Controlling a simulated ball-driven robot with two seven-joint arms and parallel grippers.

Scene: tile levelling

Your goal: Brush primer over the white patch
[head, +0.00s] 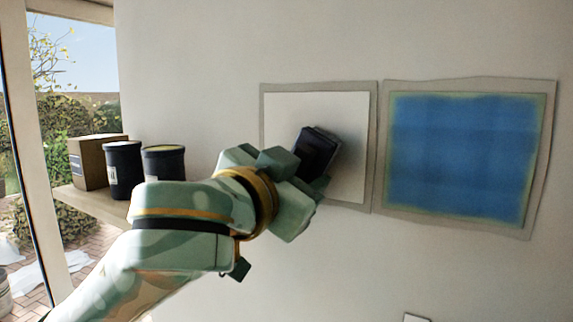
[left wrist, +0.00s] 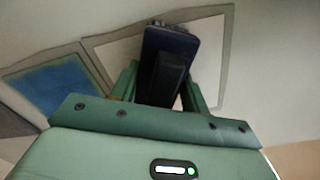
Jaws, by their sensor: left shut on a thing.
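The white patch (head: 345,112) is a pale square with a grey border on the wall, in the middle of the head view. It also shows at the top of the left wrist view (left wrist: 118,55). My left gripper (head: 308,172) is in front of the patch's lower left part and is shut on a dark brush (head: 316,150). The brush shows as a dark block between the fingers in the left wrist view (left wrist: 170,62). I cannot tell whether it touches the wall. My left arm and the brush hide part of the patch. My right gripper is not in view.
A blue square (head: 460,155) with a grey border is on the wall right of the white patch. A shelf (head: 100,205) at the left holds a cardboard box (head: 90,163) and two dark cans (head: 123,170). A window is at the far left.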

